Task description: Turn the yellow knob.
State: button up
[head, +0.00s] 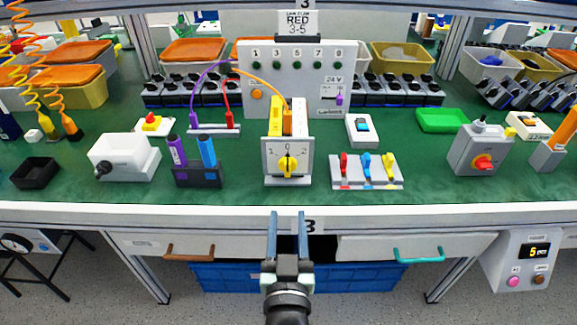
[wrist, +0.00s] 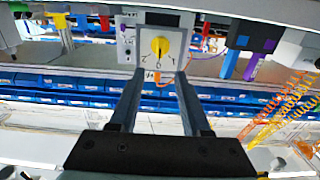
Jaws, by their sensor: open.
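The yellow knob (head: 288,167) is on the front of a white-faced switch box (head: 271,147) at the middle of the green bench, near its front edge. Its bar stands upright, in line with the 0 mark on the dial. In the wrist view the knob (wrist: 159,46) shows upside down, just beyond the fingertips. My gripper (head: 288,214) is open and empty, in front of the bench and lower than the knob in the head view. In the wrist view its two fingers (wrist: 160,76) point towards the switch face, apart from the knob.
Left of the switch stands a pen holder (head: 198,178); right of it is a panel with red, blue and yellow levers (head: 366,184). A grey box with a red knob (head: 482,161) is farther right. The bench's front edge (head: 180,212) lies between gripper and switch.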

aim_at(288, 170)
jog(key=w+b, duration=0.1)
jog(key=w, duration=1.1)
jog(key=shift+w+b, duration=0.15)
jog(key=shift+b, duration=0.2)
grip_shut()
